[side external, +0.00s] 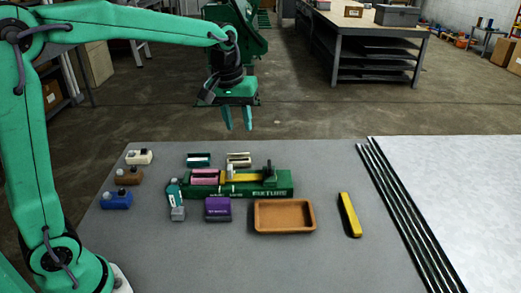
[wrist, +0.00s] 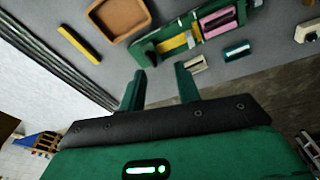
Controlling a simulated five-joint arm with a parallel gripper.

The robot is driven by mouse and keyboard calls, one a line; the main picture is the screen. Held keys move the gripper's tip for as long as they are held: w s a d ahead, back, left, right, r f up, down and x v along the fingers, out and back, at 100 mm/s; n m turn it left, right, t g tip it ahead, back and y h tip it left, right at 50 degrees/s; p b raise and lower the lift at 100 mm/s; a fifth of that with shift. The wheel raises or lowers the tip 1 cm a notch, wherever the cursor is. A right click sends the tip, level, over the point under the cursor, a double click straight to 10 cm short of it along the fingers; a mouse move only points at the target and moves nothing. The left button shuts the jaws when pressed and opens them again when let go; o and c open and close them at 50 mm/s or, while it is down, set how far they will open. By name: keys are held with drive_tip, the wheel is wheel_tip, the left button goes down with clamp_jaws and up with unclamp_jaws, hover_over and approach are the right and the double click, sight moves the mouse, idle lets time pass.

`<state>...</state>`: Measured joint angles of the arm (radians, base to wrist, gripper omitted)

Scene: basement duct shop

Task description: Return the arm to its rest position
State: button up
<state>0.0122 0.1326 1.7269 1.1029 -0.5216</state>
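My gripper (side external: 237,118) hangs from the green arm above the far edge of the grey table, pointing down. Its two green fingers are apart with nothing between them. In the wrist view the gripper (wrist: 159,82) also shows open and empty. The green fixture (side external: 270,188) stands mid-table, in front of and below my gripper. It holds a pink block (side external: 206,177) and a yellow piece (side external: 239,177). The fixture also shows at the top of the wrist view (wrist: 150,52).
A brown tray (side external: 284,230), a yellow bar (side external: 349,214), a purple block (side external: 217,209) and a teal bottle-like item (side external: 176,200) lie near the fixture. Several small blocks, one blue (side external: 116,200), sit at left. Dark rails (side external: 405,220) run along the right. A workbench (side external: 370,28) stands behind.

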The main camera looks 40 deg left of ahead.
drive_tip(key=s+m+t, duration=0.3)
drive_tip(key=s+m, duration=0.2)
drive_tip(key=s, duration=1.7)
drive_tip(key=shift+a+f+m+t, duration=0.25)
drive_tip(key=shift+f+m+t, duration=0.05)
drive_tip(key=shift+f+m, duration=0.1)
